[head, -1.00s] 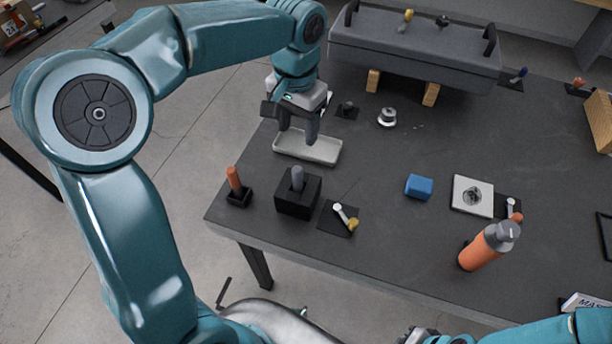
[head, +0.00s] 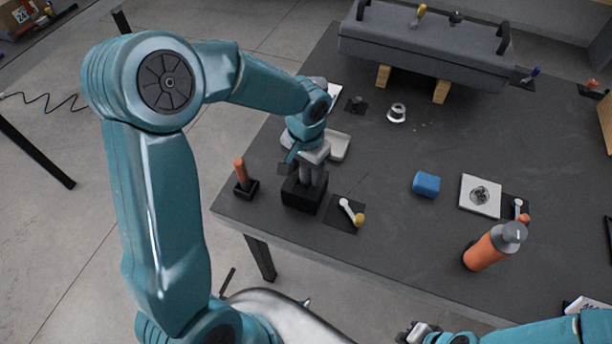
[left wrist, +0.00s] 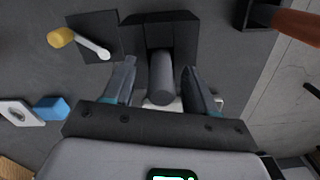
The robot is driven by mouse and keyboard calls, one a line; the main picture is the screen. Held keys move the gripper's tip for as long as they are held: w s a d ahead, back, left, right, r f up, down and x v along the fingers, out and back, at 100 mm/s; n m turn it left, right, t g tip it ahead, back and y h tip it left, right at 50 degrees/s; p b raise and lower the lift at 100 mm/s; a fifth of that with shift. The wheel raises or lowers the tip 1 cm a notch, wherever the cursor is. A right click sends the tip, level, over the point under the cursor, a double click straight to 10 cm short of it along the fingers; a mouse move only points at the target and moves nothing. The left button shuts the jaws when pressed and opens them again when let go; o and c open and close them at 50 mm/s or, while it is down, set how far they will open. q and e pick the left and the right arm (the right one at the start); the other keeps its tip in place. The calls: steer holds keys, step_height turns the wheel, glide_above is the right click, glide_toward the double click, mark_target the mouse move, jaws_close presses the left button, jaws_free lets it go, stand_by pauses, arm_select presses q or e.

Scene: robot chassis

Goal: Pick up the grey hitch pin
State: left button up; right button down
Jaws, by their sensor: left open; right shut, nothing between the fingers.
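The grey hitch pin (left wrist: 161,80) stands in a black block (left wrist: 178,36) near the table's front left edge. In the left wrist view the pin is between the two fingers of my left gripper (left wrist: 159,68), with a gap on either side. In the head view my left gripper (head: 312,178) is low over the black block (head: 301,196), pointing down, and hides the pin. It is open. My right gripper (head: 414,332) is partly in view at the bottom edge, away from the block, shut and empty.
An orange-handled part in a black holder (head: 245,183) stands left of the block. A yellow-ended part on a black pad (head: 348,223) lies to its right. A pale tray (head: 340,147) is behind my gripper. A blue block (head: 426,184) and an orange bottle (head: 490,249) are further right.

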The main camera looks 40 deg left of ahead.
arm_select(q)
steer(key=shift+s+a+f, duration=0.1)
steer(key=shift+f, duration=0.4)
steer(key=shift+c, duration=0.4)
jaws_close()
steer(key=shift+r, duration=0.1)
